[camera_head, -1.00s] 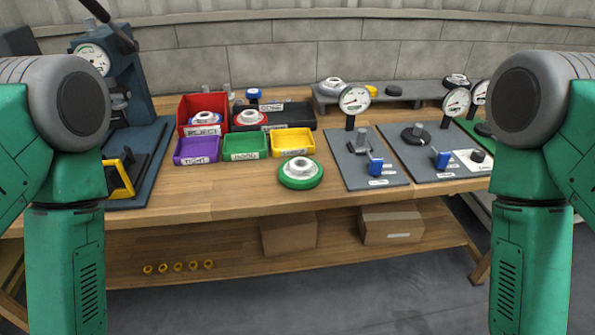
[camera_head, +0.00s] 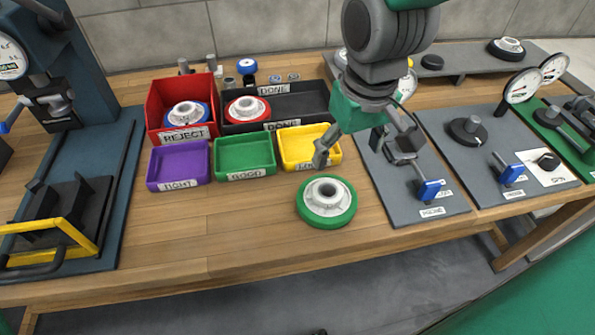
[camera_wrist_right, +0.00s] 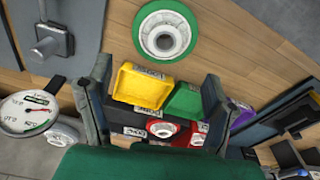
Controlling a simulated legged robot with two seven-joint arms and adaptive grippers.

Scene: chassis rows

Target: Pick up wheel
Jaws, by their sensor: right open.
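A wheel with a green rim and pale grey hub (camera_head: 327,202) lies flat on the wooden table in front of the yellow tray. My right gripper (camera_head: 366,157) is open and empty, above and behind the wheel, between the yellow tray and the nearest gauge plate. In the right wrist view, the green wheel (camera_wrist_right: 165,35) shows at the top, beyond the two spread fingers (camera_wrist_right: 157,78). A blue-rimmed wheel (camera_head: 187,114) sits in the red REJECT bin, and a red-rimmed wheel (camera_head: 247,109) sits in the black DONE tray. My left gripper is not in view.
Purple (camera_head: 179,165), green (camera_head: 244,157) and yellow (camera_head: 309,147) trays stand in a row behind the green wheel. Grey gauge plates with blue clamps (camera_head: 430,190) are at the right. A press and yellow-handled fixture (camera_head: 55,230) are at the left. The table front is clear.

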